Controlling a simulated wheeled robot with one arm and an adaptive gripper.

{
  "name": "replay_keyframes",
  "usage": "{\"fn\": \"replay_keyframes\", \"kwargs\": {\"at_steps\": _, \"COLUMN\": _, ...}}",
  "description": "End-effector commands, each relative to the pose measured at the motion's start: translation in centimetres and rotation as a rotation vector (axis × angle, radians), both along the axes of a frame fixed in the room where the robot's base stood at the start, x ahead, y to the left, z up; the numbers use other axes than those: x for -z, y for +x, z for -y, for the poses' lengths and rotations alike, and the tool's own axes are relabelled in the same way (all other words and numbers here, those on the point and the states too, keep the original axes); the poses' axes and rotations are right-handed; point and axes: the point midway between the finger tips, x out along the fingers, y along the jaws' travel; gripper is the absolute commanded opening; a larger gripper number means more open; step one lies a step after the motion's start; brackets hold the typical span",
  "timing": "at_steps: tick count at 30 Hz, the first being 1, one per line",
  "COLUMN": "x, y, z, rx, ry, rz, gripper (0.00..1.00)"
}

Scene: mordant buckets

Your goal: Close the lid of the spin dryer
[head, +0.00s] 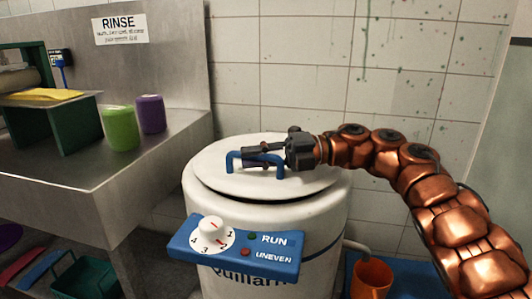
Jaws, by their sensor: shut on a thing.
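The spin dryer (325,218) is a white drum standing in the middle of the head view. Its round white lid (225,155) lies over the top, with a dark gap showing along the front edge between lid and drum. A blue handle (232,162) stands up from the lid. My gripper (255,158) comes in from the right and is shut on the blue handle. The fingers partly hide the handle. On the front is a blue panel (190,245) with a white dial (212,231) and RUN and UNEVEN labels.
An orange bucket (371,281) stands at lower right under a spout. A tiled wall (290,60) rises close behind.

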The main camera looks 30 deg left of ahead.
Motion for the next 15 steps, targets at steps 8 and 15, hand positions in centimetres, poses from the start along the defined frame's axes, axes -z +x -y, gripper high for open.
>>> {"fn": "replay_keyframes", "kwargs": {"at_steps": 8, "x": 1.8, "y": -1.4, "z": -0.8, "rx": -0.022, "ry": 0.013, "rz": 0.054, "gripper": 0.00}}
{"fn": "replay_keyframes", "kwargs": {"at_steps": 15, "x": 2.2, "y": -1.5, "z": -0.9, "rx": -0.026, "ry": 0.014, "rz": 0.065, "gripper": 0.00}}
